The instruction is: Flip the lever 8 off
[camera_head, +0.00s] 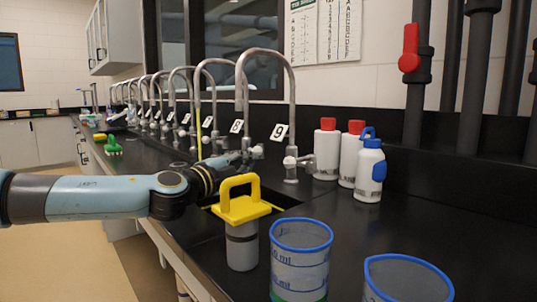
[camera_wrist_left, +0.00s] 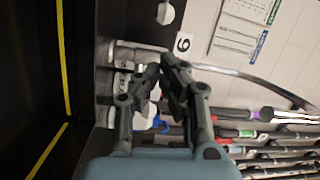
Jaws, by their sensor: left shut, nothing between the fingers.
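Tap 8 (camera_head: 204,85) stands behind my left gripper in the head view, with its label 8 (camera_head: 237,126) on the wall. A white lever knob (camera_head: 257,152) shows right at the fingertips; whether they touch it cannot be told. My left gripper (camera_head: 245,157) is shut and empty, reaching over the sink from the left. In the left wrist view, its fingertips (camera_wrist_left: 166,68) meet in front of grey tap parts (camera_wrist_left: 130,55). Tap 9 (camera_head: 290,172) stands to the right, with its label 9 (camera_head: 278,132) behind it. My right gripper is out of view.
A yellow-handled grey cylinder (camera_head: 240,208) stands close to my left forearm. Blue-rimmed beakers (camera_head: 300,255) stand at the front. White bottles (camera_head: 368,170) stand right of tap 9. More taps (camera_head: 145,95) recede to the left. The black counter (camera_head: 450,225) is clear at the right.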

